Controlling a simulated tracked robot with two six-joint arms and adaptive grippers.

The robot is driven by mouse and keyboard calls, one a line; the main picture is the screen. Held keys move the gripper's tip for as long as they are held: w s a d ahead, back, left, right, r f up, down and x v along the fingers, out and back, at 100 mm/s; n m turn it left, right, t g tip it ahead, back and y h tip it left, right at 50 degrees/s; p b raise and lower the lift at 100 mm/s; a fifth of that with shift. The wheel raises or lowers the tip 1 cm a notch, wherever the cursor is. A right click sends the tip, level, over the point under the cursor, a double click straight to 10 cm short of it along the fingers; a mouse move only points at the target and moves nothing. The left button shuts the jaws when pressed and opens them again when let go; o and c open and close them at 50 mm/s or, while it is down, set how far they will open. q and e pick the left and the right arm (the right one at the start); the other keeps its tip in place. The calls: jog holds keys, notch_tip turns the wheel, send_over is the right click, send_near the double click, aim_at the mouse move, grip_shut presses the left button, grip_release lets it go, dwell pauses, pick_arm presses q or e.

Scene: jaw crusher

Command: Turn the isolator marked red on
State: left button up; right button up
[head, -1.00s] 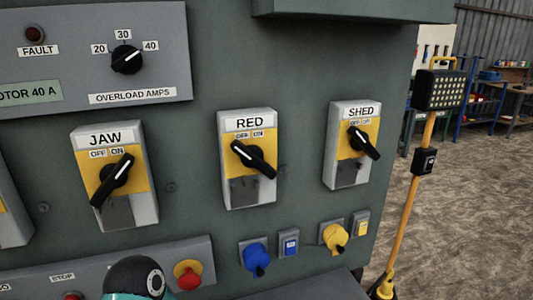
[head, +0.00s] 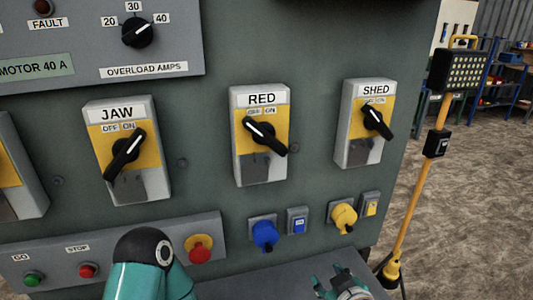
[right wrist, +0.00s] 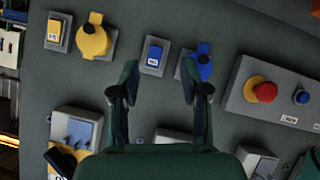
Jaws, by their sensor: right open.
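The RED isolator (head: 260,172) is a grey box with a yellow plate on the panel. Its black handle (head: 265,136) slants from upper left, on the OFF side, to lower right. My right gripper (head: 338,283) is open and empty at the bottom of the head view, below and right of the isolator and apart from it. In the right wrist view its two fingers (right wrist: 160,85) are spread before the panel. That view is upside down, and the gripper hides most of the middle isolator box. My left gripper is not in view.
The JAW isolator (head: 149,190) has its handle slanting up toward ON. The SHED isolator (head: 355,152) has its handle slanting like RED's. Below are a blue socket (head: 265,236), a yellow socket (head: 344,217) and a red button (head: 199,251). A yellow lamp stand (head: 418,185) is at right.

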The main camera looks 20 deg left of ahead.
jog(key=s+a+r+n+t+y, duration=0.1)
jog(key=s+a+r+n+t, duration=0.15)
jog(key=r, duration=0.65)
jog(key=s+a+r+n+t+y, duration=0.1)
jog(key=a+r+n+y, duration=0.15)
jog(key=r, duration=0.55)
jog(key=n+t+y, duration=0.1)
send_near(268, 140)
jog(key=p+x, duration=0.1)
jog(key=x, duration=1)
jog(key=shift+a+p, duration=0.1)
jog(key=shift+p, duration=0.2)
jog(key=shift+c, duration=0.2)
grip_shut()
